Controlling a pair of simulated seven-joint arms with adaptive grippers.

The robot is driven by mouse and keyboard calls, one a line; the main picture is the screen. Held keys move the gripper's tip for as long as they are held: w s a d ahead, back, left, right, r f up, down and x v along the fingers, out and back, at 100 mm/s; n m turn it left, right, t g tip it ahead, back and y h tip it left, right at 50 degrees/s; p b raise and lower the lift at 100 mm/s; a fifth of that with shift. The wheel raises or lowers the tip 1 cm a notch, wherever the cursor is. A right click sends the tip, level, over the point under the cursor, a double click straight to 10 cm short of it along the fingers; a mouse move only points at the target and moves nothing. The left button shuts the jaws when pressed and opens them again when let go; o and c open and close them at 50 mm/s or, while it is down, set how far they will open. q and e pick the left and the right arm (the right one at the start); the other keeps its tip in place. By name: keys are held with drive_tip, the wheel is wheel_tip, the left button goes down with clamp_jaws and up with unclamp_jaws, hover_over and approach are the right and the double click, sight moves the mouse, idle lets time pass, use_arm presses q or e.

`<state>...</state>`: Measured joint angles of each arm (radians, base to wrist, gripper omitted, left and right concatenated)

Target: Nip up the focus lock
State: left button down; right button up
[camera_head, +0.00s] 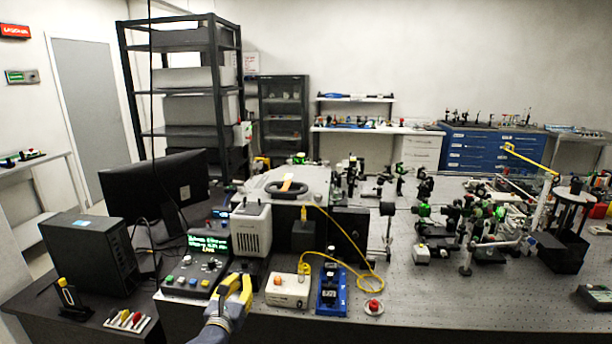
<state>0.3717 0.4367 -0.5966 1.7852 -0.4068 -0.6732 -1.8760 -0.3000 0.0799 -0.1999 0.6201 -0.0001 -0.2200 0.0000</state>
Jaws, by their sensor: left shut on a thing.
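My left gripper (238,285), with yellow fingers, reaches in from the bottom edge. It is at the front foot of the grey boxed instrument (251,233), between the control box with the green-text screen (208,246) and a small white box (288,290). Its fingers are closed on a small part. The fingers hide most of that part, and I cannot tell for sure that it is the focus lock. My right gripper is not in view.
A blue device (331,292) and a red button (373,306) stand to the right near the bench's front edge. A yellow cable (372,268) loops there. A black computer case (90,254) stands left. Optics crowd the perforated bench (430,304), whose front strip is mostly bare.

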use_arm(q)
drive_tip(key=s, duration=0.3)
drive_tip(key=s+a, duration=0.1)
drive_tip(key=s, duration=0.1)
drive_tip(key=shift+s+f, duration=0.1)
drive_tip(key=shift+s, duration=0.2)
